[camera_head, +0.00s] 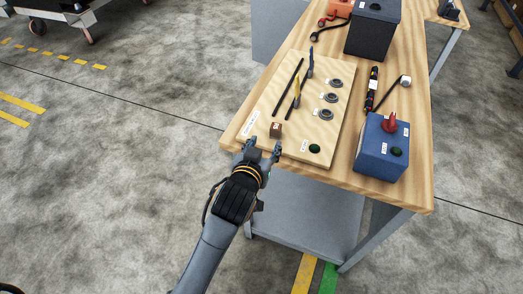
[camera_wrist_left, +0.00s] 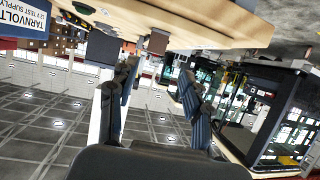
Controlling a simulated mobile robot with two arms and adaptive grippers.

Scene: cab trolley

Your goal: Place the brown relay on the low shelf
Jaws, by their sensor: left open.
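The brown relay (camera_head: 276,130) is a small brown block on the near left part of the pale wooden board (camera_head: 300,143). It also shows in the left wrist view (camera_wrist_left: 158,41), ahead of the fingers. My left gripper (camera_head: 262,150) is open at the near edge of the board, just short of the relay. Its two spread fingers also show in the left wrist view (camera_wrist_left: 157,85); the relay is beyond their tips, not gripped. The low shelf (camera_head: 310,205) is a grey panel under the wooden tabletop; its visible part is bare. My right gripper is not in view.
A blue box (camera_head: 383,147) with a red knob stands right of the board. A black box (camera_head: 373,30) stands behind.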

